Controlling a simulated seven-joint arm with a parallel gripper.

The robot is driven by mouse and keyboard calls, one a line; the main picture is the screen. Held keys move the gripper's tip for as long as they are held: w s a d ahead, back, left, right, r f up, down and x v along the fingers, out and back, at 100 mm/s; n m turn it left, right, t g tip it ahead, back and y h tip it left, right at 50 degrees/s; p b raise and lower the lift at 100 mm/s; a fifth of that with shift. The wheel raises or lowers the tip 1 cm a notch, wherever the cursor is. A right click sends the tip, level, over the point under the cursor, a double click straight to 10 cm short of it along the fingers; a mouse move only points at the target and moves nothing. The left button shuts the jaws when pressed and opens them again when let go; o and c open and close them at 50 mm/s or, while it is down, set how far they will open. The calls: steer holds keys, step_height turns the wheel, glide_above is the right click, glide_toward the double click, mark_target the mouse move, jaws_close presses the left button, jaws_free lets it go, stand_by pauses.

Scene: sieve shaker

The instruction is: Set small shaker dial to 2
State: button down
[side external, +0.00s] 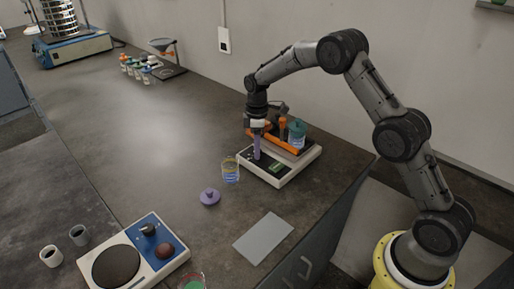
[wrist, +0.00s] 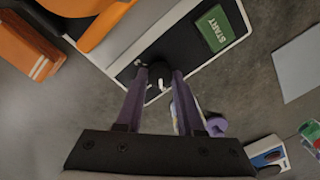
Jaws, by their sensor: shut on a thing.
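The small shaker (side external: 286,176) is a pale base with a black panel, near the right end of the bench. Its dial (wrist: 161,84), a black knob with a white mark, shows in the wrist view between my purple fingertips. My gripper (wrist: 158,72) points down at the panel, its fingers shut on the sides of the dial. In the side view my gripper (side external: 256,156) hides the dial. The numbers around the dial are too small or hidden to read.
The shaker's orange platform (side external: 290,143) holds a teal-capped container (side external: 297,133). A beaker with blue contents (side external: 231,171) and a purple lid (side external: 210,197) are close on the left. A hotplate (side external: 135,256) is front left; a grey sheet (side external: 263,238) lies in front.

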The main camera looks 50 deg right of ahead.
steer(key=m, duration=0.8)
steer(key=shift+d, duration=0.1)
steer(key=m, duration=0.6)
steer(key=shift+m, duration=0.4)
steer(key=shift+r, duration=0.1)
steer(key=c, duration=0.5)
jaws_free()
steer(key=r, duration=1.3)
steer(key=shift+s+d+r, duration=0.15)
steer(key=shift+d+r, duration=0.1)
steer(key=shift+r, duration=0.1)
